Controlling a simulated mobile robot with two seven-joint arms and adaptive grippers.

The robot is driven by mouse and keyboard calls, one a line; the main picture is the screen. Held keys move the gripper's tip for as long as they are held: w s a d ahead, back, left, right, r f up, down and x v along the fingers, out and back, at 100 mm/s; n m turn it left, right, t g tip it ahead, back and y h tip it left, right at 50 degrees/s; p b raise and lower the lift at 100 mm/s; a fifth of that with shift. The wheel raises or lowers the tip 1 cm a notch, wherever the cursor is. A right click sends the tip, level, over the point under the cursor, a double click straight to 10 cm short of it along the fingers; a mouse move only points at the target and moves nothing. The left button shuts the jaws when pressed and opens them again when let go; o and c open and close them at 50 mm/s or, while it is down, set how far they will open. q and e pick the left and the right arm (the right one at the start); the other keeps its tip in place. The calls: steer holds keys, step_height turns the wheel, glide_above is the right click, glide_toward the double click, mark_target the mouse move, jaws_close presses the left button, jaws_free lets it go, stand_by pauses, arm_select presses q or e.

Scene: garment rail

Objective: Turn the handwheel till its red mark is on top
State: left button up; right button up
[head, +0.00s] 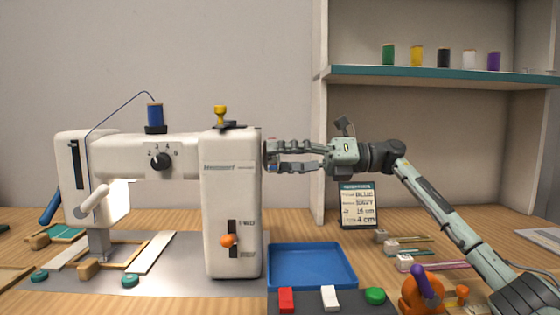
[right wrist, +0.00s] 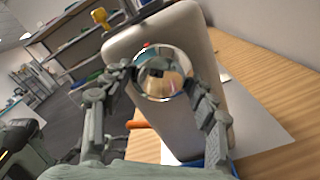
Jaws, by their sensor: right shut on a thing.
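The white sewing machine (head: 230,200) stands on the table, with the handwheel (head: 267,153) on its right side, mostly hidden by my gripper's fingers. In the right wrist view the handwheel (right wrist: 162,75) is a shiny, mirror-like disc on the machine's end face. My right gripper (head: 274,156) reaches in level from the right and is shut on the handwheel. In the right wrist view its fingers (right wrist: 165,85) lie on either side of the rim. My left gripper is in neither view.
A blue tray (head: 312,246) lies on the table below my right arm, behind a dark panel with red, white and green buttons (head: 375,296). A small sign (head: 357,205) stands behind. A shelf (head: 440,75) with several thread spools is above.

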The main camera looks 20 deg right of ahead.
stand_by(0.3)
steer(key=o, duration=1.2)
steer(key=shift+c, duration=0.2)
steer(key=v, duration=1.2)
